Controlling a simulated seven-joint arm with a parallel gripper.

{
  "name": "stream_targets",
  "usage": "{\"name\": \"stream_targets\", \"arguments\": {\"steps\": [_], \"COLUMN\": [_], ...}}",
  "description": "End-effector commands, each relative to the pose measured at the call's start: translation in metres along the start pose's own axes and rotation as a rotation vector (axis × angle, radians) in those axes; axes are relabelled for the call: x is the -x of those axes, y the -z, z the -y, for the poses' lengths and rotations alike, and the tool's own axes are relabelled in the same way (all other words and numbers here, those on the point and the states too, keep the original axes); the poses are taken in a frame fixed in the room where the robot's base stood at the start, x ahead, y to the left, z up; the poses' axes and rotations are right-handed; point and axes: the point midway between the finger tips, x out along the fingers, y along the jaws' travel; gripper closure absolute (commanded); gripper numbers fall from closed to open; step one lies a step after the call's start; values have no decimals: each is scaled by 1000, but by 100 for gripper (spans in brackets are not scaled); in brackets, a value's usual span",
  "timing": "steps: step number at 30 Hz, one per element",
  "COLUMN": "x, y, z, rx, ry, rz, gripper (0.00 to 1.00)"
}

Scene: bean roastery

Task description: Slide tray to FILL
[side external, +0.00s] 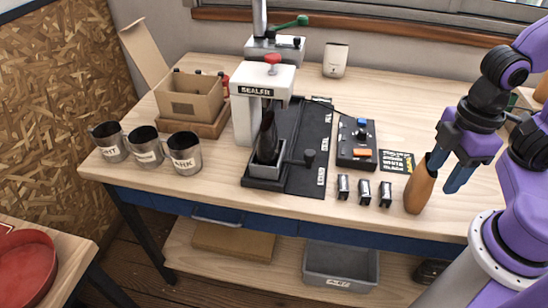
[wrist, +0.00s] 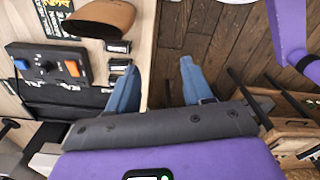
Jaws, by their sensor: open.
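White labels run down the plate's right side; I cannot read which one says FILL. My gripper (side external: 444,175) is open and empty at the table's right, well apart from the tray and close beside a brown scoop-like object (side external: 420,187). The wrist view shows its spread fingers (wrist: 157,84).
A control box (side external: 357,145) with blue and orange controls stands between the plate and my gripper. Several small dark canisters (side external: 364,192) stand in front of it. Labelled metal cups (side external: 184,153) and a cardboard box (side external: 190,97) are on the left.

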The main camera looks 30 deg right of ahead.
Motion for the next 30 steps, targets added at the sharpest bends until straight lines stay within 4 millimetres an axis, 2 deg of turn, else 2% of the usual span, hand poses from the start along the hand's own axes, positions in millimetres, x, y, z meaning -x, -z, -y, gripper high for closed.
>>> {"name": "stream_targets", "arguments": {"steps": [4, 8, 15, 21, 30], "x": [2, 9, 25, 35, 45], "y": [9, 34, 93, 137, 186], "z": [-5, -20, -64, -105, -171], "rx": [-34, -134, -401, -624, -945], "ry": [-1, -2, -7, -11, -16], "rz": [1, 3, 11, 15, 24], "gripper": [43, 43, 43, 43, 43]}}
